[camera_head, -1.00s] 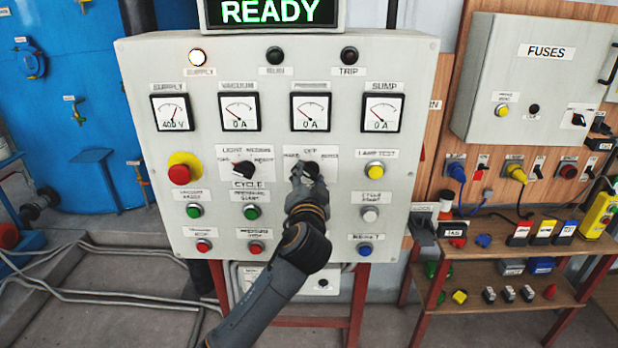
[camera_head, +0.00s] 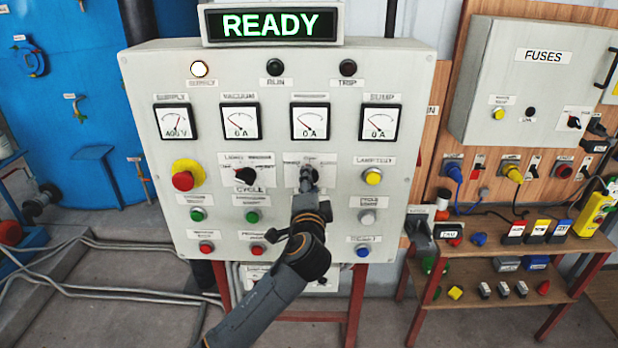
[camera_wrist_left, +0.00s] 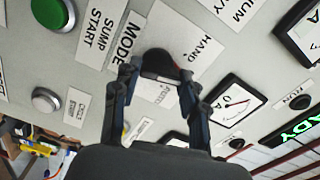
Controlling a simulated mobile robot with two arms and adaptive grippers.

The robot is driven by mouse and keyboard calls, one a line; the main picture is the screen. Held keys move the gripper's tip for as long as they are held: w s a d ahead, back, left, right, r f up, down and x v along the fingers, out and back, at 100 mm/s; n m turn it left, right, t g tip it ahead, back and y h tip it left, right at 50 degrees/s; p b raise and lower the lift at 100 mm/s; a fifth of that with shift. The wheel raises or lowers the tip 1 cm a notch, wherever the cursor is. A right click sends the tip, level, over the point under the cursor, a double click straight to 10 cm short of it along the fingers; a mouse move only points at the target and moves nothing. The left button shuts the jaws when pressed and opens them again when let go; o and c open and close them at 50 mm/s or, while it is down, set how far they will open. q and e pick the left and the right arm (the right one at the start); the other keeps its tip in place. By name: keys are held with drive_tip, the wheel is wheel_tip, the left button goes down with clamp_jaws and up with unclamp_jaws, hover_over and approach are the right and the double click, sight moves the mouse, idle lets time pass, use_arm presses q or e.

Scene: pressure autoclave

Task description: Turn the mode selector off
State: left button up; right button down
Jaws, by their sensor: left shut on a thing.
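The mode selector (camera_wrist_left: 158,62) is a black rotary knob on a white label plate on the grey control panel (camera_head: 150,100). In the wrist view "MODE" and "HAND" lettering shows beside it. My left gripper (camera_wrist_left: 158,78) has its two fingers on either side of the knob and is shut on it. In the head view my left gripper (camera_head: 308,178) reaches up from below and hides the knob and much of its plate, so its pointer direction cannot be read. My right gripper is not in view.
A similar black selector (camera_head: 245,175) sits just left of the gripper. A red emergency button (camera_head: 183,181) is farther left and a yellow lamp-test button (camera_head: 372,176) is to the right. Several push buttons line the panel below. The display (camera_head: 270,25) reads READY.

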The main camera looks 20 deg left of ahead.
use_arm(q)
drive_tip(key=shift+m+p, duration=0.65)
drive_tip(key=shift+m, duration=0.55)
drive_tip(key=o, duration=1.1)
drive_tip(key=shift+d, duration=0.1)
drive_tip(key=shift+o, duration=0.2)
drive_tip(key=v, duration=1.2)
